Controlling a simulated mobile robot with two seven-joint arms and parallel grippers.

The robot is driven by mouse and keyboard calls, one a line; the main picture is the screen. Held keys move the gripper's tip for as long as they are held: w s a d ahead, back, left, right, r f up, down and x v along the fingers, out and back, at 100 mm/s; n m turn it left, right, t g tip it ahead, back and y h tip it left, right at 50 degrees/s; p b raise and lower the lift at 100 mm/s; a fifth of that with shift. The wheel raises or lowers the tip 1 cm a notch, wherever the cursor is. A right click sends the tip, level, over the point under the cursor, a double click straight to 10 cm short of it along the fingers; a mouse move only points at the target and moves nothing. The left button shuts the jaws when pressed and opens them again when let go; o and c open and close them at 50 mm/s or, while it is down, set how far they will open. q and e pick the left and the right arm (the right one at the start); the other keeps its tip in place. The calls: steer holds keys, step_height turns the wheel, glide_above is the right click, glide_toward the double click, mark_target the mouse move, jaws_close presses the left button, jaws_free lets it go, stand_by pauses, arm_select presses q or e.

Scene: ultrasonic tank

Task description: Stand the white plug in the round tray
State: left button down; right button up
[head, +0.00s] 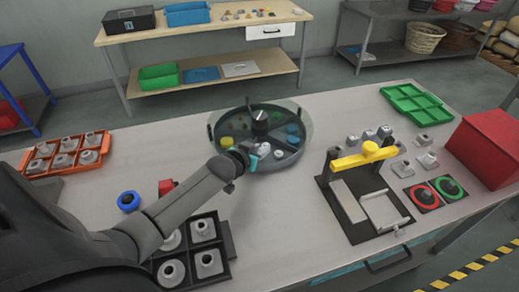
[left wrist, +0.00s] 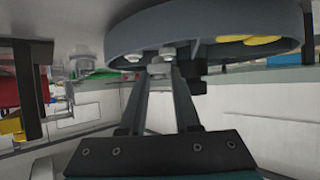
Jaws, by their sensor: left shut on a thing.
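The round tray (head: 284,167) is dark grey, with a central dark knob and dividers, and stands on the table in the head view. Its rim (left wrist: 125,42) shows large across the top of the left wrist view, which looks upside down. My left gripper (head: 252,150) is at the tray's near side in the head view. In the left wrist view its fingertips are shut on a small white plug (left wrist: 160,68), close to the tray rim. I cannot tell whether the plug touches the tray. In the head view the hand mostly hides the plug. My right gripper is not in view.
Yellow (head: 227,142), teal and whitish pieces lie in the tray's compartments. A black fixture with a yellow handle (head: 366,156) stands to the right. A black tray (head: 228,240) of metal parts is in front, an orange tray (head: 45,168) at left. A red box (head: 487,150) is far right.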

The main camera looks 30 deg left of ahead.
arm_select(q)
steer(key=shift+f+b, duration=0.75)
steer(key=shift+f, duration=0.5)
stand_by(0.6)
steer(key=shift+f+p, duration=0.35)
steer(key=shift+p, duration=0.35)
stand_by(4.4)
steer(key=c, duration=0.5)
jaws_free()
steer(key=shift+s, duration=0.1)
